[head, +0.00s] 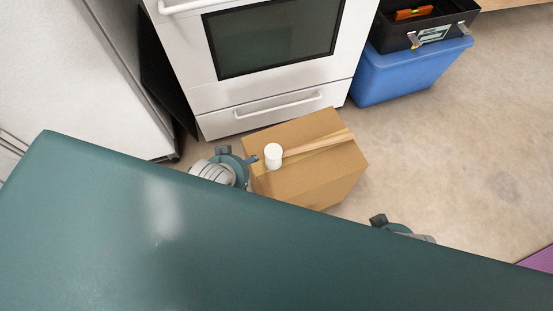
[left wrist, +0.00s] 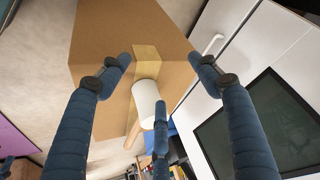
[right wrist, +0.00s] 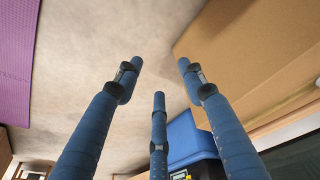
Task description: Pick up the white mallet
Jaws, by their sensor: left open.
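The white mallet (head: 273,156) lies on top of a cardboard box (head: 290,184), with its white head near the box's left side and its wooden handle pointing right. My left gripper (head: 240,158) is open beside the head, on its left. In the left wrist view the mallet head (left wrist: 148,103) shows between and below the spread fingers (left wrist: 160,70), its handle partly hidden behind it. I cannot tell whether a finger touches it. My right gripper (head: 388,224) is mostly hidden behind the green surface; in the right wrist view its fingers (right wrist: 160,72) are spread and empty.
A large green surface (head: 150,230) fills the foreground and hides part of my arms. A white oven (head: 270,100) stands behind the box, a fridge (head: 80,70) at left. A blue bin (head: 400,78) with a black toolbox (head: 415,30) is at back right.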

